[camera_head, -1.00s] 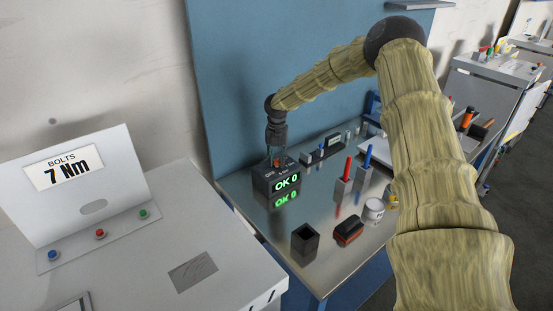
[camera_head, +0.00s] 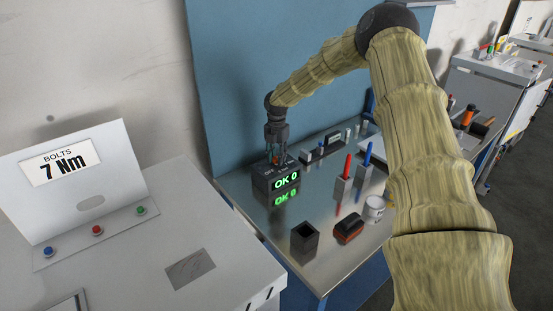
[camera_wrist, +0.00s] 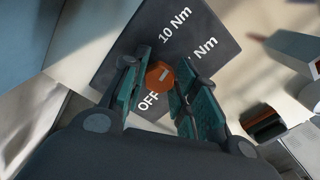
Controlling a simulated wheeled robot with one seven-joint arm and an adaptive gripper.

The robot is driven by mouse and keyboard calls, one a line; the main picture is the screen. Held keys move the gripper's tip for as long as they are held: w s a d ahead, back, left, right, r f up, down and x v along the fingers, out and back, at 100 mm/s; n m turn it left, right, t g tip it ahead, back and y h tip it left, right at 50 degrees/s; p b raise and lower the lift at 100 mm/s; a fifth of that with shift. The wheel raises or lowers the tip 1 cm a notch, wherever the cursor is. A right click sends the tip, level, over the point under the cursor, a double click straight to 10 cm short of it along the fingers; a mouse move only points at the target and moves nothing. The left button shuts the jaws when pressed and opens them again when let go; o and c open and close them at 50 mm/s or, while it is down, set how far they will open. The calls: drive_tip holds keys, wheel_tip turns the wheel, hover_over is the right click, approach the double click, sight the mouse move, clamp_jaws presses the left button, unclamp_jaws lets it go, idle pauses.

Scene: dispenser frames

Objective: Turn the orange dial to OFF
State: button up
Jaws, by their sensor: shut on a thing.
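The orange dial (camera_wrist: 159,76) sits on top of a dark box (camera_wrist: 112,62) marked OFF, 10 Nm and another Nm label. My gripper (camera_wrist: 157,82) comes down from above, with its teal-padded fingers on both sides of the dial and shut on it. The dial has a pale mark on its top; I cannot tell for sure which label it points to. OFF is printed beside the dial, between the fingers in the wrist view. In the head view the box (camera_head: 263,184) shows a green OK 0 display, and the gripper (camera_head: 276,157) mostly hides the dial.
The box stands on a metal bench (camera_head: 325,268) before a blue panel (camera_head: 240,80). A sign reads BOLTS 7 Nm (camera_head: 68,165).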

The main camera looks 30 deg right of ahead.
drive_tip(key=m+b, duration=0.1)
drive_tip(key=m, duration=0.2)
drive_tip(key=shift+w+r+m, duration=0.1)
drive_tip(key=shift+r+m, duration=0.05)
drive_tip(key=shift+m, duration=0.25)
drive_tip(key=m+b, duration=0.1)
drive_tip(key=m, duration=0.3)
drive_tip(key=shift+a+r+m, duration=0.1)
drive_tip(key=shift+r+m, duration=0.05)
drive_tip(key=shift+m, duration=0.15)
drive_tip(key=m, duration=0.3)
drive_tip(key=shift+m+b, duration=0.3)
drive_tip(key=m, duration=0.4)
drive_tip(key=shift+w+r+m+b, duration=0.1)
drive_tip(key=shift+m+b, duration=0.2)
drive_tip(key=shift+c, duration=0.2)
drive_tip(key=m, duration=0.8)
drive_tip(key=shift+b, duration=0.3)
drive_tip(key=m, duration=0.4)
drive_tip(key=shift+o, duration=0.2)
drive_tip(key=shift+m, duration=1.6)
